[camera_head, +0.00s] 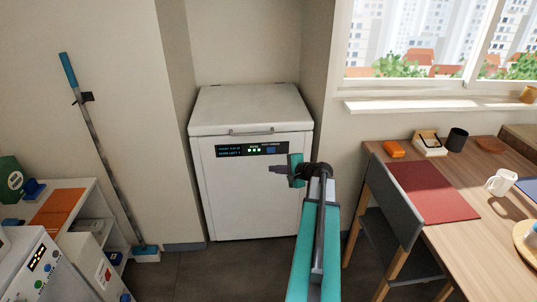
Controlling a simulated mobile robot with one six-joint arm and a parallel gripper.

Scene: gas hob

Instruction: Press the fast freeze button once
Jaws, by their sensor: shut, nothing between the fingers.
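A white chest freezer (235,193) stands in the alcove with its lid closed. Its dark control panel (238,150) on the upper front has a blue display, small green lights and a blue square (271,149) at the right that looks like the fast freeze button. The lettering is too small to read surely. My gripper (273,169) is shut and empty, pointing left in front of the freezer, a little below the panel's right end. I cannot tell how far it is from the freezer front; no contact shows at the button.
A grey chair (392,205) and a wooden table (470,235) with a red mat (433,190) and a white mug (501,182) stand at the right. A mop (100,150) leans on the left wall near a white shelf (92,215). The floor before the freezer is clear.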

